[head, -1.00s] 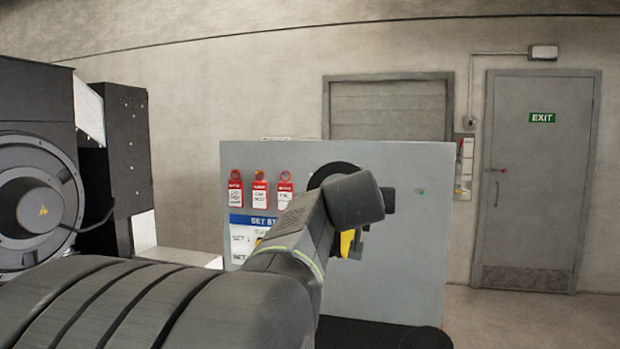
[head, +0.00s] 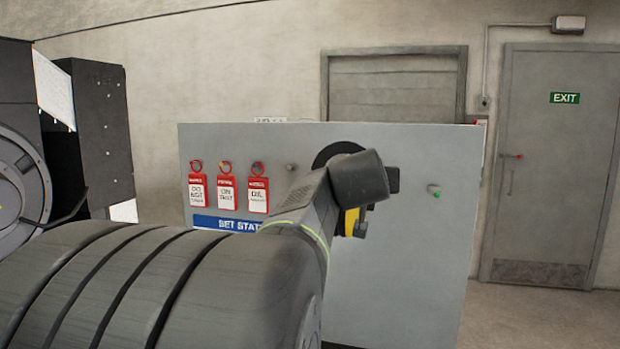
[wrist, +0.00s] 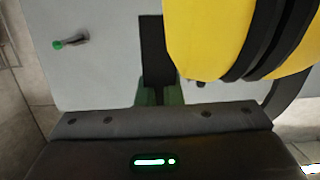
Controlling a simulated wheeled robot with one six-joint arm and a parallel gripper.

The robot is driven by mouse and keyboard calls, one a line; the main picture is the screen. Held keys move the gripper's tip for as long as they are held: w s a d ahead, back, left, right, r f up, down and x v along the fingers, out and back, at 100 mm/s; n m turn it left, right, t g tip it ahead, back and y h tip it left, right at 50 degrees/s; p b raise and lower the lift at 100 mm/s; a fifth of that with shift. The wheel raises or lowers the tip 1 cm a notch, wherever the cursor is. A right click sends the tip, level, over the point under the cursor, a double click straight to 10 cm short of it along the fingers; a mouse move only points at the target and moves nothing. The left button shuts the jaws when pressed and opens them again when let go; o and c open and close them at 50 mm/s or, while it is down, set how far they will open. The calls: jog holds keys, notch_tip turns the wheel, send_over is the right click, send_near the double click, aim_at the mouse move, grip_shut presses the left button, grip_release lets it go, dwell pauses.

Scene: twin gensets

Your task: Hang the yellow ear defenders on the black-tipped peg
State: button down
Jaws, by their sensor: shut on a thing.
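The yellow ear defenders (head: 351,222) hang at my gripper, partly hidden behind my wrist in the head view. Their yellow cup with black bands fills the upper right of the wrist view (wrist: 212,35). My gripper (wrist: 157,92) is shut on the ear defenders, apparently by the dark headband; the grip itself is mostly hidden. A small peg (head: 291,167) stands on the grey board (head: 400,285), left of my gripper; its tip looks dark but is too small to be sure. A green-tipped peg (head: 434,190) is on the right, also in the wrist view (wrist: 60,44).
Several red-and-white tags, one here (head: 227,192), hang on the board's left above a blue sign (head: 226,223). A black genset housing (head: 100,145) stands at the far left. The board's lower right is bare. A grey exit door (head: 557,180) is behind on the right.

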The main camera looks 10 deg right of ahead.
jog(key=shift+w+d, duration=0.1)
jog(key=shift+w, duration=0.05)
jog(key=p+x, duration=0.1)
jog(key=x, duration=1)
dwell(0.9)
jog(key=shift+p, duration=0.3)
dwell(0.3)
jog(key=c, duration=1.5)
grip_release()
jog(key=b+v, duration=0.3)
jog(key=v, duration=1.1)
